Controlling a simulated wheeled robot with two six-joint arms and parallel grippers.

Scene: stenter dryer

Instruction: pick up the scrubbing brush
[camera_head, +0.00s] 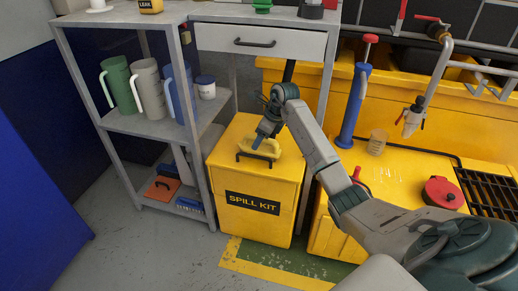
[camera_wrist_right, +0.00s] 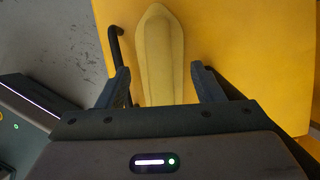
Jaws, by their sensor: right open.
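A pale yellow, elongated piece with a ridged top, which looks like the scrubbing brush (camera_head: 266,146), lies on the lid of the yellow spill kit bin (camera_head: 253,205). It also shows in the right wrist view (camera_wrist_right: 158,45), pointing away from the wrist. My right gripper (camera_head: 260,143) is over it from above. In the wrist view the fingers of my right gripper (camera_wrist_right: 160,72) are open, one on each side of the brush, with gaps between. The brush's near end is hidden behind the gripper body. Bristles do not show. My left gripper is not in view.
A grey shelf (camera_head: 140,125) with jugs stands left of the bin. A drawer (camera_head: 260,42) is above and behind it. A yellow bench with a red-lidded can (camera_head: 441,194) is at right.

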